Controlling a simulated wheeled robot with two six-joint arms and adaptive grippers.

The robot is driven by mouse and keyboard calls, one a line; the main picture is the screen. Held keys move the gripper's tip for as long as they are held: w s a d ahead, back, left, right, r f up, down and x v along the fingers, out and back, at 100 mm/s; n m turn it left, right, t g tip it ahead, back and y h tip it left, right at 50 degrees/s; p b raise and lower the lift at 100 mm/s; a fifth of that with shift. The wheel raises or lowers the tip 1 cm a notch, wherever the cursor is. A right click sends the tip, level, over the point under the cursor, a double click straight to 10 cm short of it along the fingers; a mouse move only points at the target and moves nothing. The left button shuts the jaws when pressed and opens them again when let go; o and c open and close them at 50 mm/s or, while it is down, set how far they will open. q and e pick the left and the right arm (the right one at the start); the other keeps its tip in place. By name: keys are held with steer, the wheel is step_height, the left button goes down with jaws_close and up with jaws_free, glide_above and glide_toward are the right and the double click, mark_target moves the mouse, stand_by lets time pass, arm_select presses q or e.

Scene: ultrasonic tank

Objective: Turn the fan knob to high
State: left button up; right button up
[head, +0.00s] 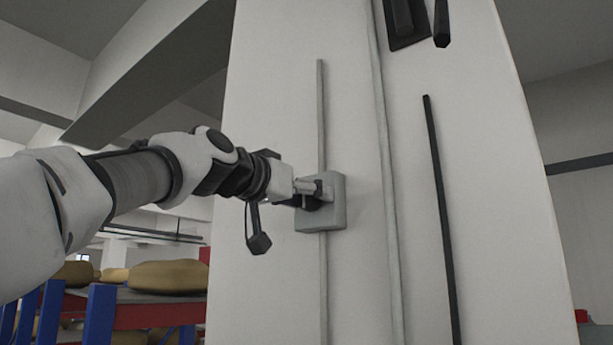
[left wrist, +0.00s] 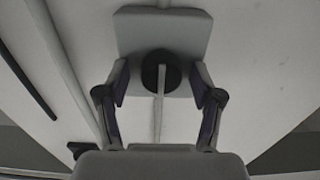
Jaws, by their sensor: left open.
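The fan knob (left wrist: 161,72) is a dark round knob with a pale bar-like grip, on a light grey switch box (left wrist: 130,32). In the head view the box (head: 334,222) is fixed to a white pillar, and my gripper partly hides the knob. My left gripper (head: 318,193) is right at the box. In the left wrist view its two fingers (left wrist: 160,98) stand open, one on each side of the knob, with gaps between them and the knob. The knob's markings cannot be made out. My right gripper is not in view.
The white pillar (head: 270,110) fills the middle. A thin conduit (head: 321,110) runs above and below the box. A dark vertical strip (head: 440,210) and a dark fixture (head: 404,22) are to the right. A rack with tan sacks (head: 168,277) stands at lower left.

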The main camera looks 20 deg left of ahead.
arm_select(q)
steer(key=shift+w, duration=0.2)
steer(key=shift+s+a, duration=0.2)
steer(key=shift+s, duration=0.35)
steer(key=shift+s+r, duration=0.1)
steer(key=c, duration=1.1)
steer(key=shift+c, duration=0.2)
